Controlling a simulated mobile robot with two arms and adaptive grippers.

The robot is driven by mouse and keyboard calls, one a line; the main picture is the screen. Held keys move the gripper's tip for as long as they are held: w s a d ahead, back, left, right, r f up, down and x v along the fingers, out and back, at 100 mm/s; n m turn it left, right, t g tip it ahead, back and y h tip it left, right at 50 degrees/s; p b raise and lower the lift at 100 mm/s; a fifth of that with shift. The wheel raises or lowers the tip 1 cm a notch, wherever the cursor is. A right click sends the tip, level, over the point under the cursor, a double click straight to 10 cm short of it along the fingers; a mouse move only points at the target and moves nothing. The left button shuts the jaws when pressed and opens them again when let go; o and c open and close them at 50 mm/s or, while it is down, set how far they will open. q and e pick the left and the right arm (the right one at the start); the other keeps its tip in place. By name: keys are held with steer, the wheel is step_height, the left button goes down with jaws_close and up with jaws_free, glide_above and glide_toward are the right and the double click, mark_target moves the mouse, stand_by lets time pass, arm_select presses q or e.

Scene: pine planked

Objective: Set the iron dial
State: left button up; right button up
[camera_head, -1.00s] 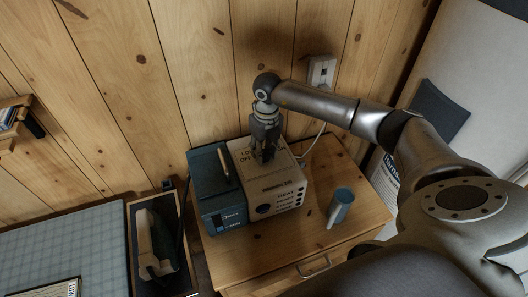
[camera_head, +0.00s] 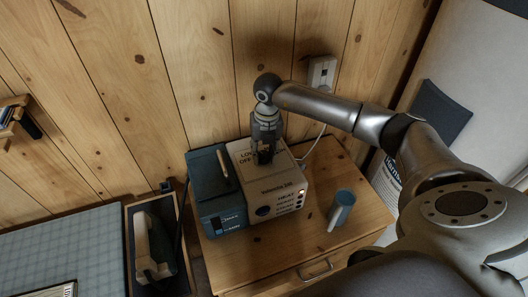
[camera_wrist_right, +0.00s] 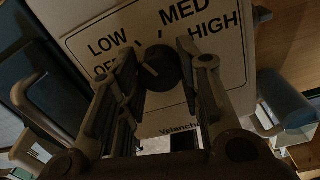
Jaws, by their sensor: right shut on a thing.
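The iron dial (camera_wrist_right: 160,70) is a dark round knob on the pale top panel of the soldering station (camera_head: 273,168). In the right wrist view the panel reads OFF, LOW, MED and HIGH around it. The dial's pale pointer line leans up and left, toward the OFF and LOW side. My right gripper (camera_wrist_right: 158,62) is shut on the dial, one finger on each side. In the head view my right gripper (camera_head: 263,158) points down onto the panel and hides the dial. My left gripper is not in view.
A teal unit (camera_head: 208,172) stands against the station's left side. A blue-grey mug (camera_head: 341,208) stands to the right on the wooden cabinet (camera_head: 262,262). A dark tray (camera_head: 131,232) and a gridded mat (camera_head: 75,235) lie left. A wall outlet (camera_head: 320,72) is behind.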

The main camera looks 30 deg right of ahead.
mark_target(266, 154)
steer(key=shift+w+r, duration=0.1)
steer(key=o, duration=1.1)
steer(key=shift+c, duration=0.2)
step_height(266, 154, up, 12)
steer(key=shift+s+d, duration=0.2)
steer(key=shift+d, duration=0.1)
